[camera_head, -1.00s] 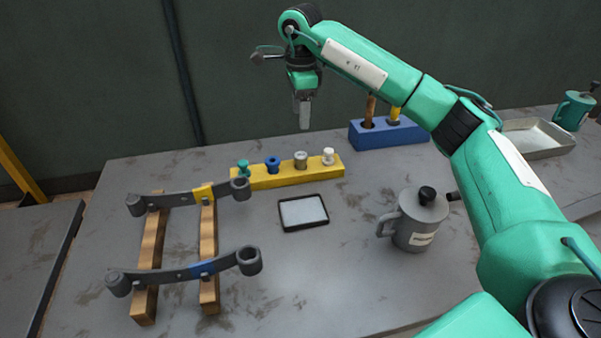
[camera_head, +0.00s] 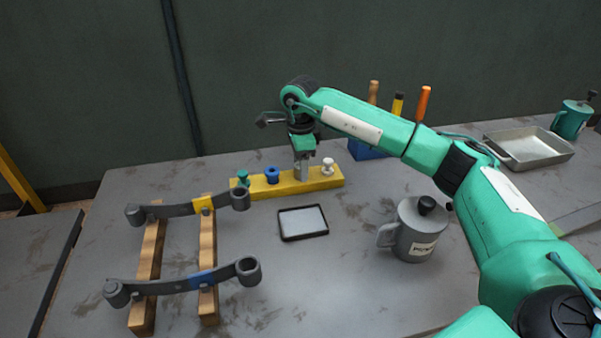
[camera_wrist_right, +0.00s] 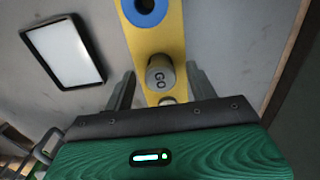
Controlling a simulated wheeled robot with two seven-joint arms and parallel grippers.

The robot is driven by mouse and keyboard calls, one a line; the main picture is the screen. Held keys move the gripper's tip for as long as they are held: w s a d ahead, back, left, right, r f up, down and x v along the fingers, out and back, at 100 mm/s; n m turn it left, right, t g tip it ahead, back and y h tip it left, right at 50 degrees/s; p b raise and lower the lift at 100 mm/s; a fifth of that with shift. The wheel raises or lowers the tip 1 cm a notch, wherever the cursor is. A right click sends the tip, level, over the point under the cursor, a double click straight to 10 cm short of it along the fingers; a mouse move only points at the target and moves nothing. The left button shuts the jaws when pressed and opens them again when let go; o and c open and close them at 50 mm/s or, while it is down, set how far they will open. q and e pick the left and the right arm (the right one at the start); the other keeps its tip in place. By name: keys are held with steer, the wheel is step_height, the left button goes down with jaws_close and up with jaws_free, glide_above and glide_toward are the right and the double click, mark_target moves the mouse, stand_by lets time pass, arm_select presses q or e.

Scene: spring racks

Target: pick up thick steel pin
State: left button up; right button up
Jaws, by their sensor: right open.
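The thick steel pin (camera_wrist_right: 158,74), a grey cylinder with "GO" on its top, stands in the yellow block (camera_head: 224,191). In the right wrist view the open fingers of this gripper (camera_wrist_right: 160,86) lie to either side of the pin, with gaps showing. How far down the fingers reach along it is unclear. My left gripper is out of view.
The block also holds a green pin (camera_head: 243,178), a blue one (camera_head: 272,174) and a white one (camera_head: 327,166). A small dark-rimmed tray (camera_head: 303,222) and a grey mug (camera_head: 415,230) are in front. Leaf springs (camera_head: 190,285) on wooden bars (camera_head: 208,240) stand left.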

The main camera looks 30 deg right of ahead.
steer(key=shift+f, duration=0.8)
steer(key=c, duration=0.9)
steer(key=shift+r, duration=0.1)
steer(key=shift+c, duration=0.2)
steer(key=shift+w+r, duration=0.1)
steer(key=shift+r, duration=0.05)
